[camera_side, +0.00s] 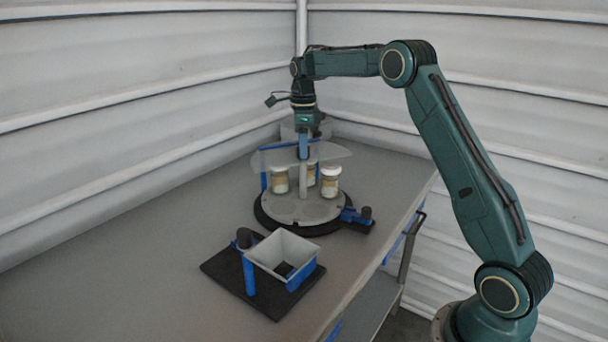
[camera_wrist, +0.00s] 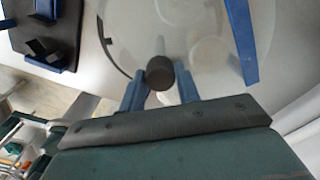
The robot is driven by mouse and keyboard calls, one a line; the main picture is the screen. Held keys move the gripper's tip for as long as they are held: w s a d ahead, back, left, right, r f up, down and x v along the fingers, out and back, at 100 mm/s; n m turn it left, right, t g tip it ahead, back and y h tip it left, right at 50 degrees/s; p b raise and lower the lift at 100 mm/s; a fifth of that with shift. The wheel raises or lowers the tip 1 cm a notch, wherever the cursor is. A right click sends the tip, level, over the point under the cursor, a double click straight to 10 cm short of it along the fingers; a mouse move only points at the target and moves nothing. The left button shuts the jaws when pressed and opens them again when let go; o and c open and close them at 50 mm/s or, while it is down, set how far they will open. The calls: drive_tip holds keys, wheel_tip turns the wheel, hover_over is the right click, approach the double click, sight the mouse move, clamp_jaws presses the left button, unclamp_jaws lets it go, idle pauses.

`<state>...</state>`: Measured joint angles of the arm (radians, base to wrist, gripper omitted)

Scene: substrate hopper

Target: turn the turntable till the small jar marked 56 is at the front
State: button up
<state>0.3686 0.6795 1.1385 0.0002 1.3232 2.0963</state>
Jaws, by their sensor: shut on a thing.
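The turntable (camera_side: 300,207) is a round grey plate on a dark base, with a clear disc (camera_side: 268,157) above it; the disc also shows in the wrist view (camera_wrist: 120,30). Small jars with pale contents stand on the plate: one at left (camera_side: 280,181), one at right (camera_side: 330,183), and one partly hidden behind (camera_side: 311,174). No number is readable on them. My gripper (camera_side: 304,150) is above the middle of the disc. In the wrist view its blue fingers (camera_wrist: 160,88) are shut on a dark round knob (camera_wrist: 159,72).
A blue frame (camera_side: 264,170) stands at the turntable's left and reaches over the disc. A blue and black fitting (camera_side: 356,216) sits at its right edge. In front, a pale bin (camera_side: 267,255) stands on a black plate (camera_side: 228,272). The table's left side is clear.

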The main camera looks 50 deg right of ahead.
drive_tip(key=n, duration=0.6)
drive_tip(key=shift+n, duration=0.6)
drive_tip(key=n, duration=0.6)
drive_tip(key=shift+n, duration=0.3)
drive_tip(key=shift+n, duration=0.3)
drive_tip(key=n, duration=0.6)
drive_tip(key=shift+n, duration=0.3)
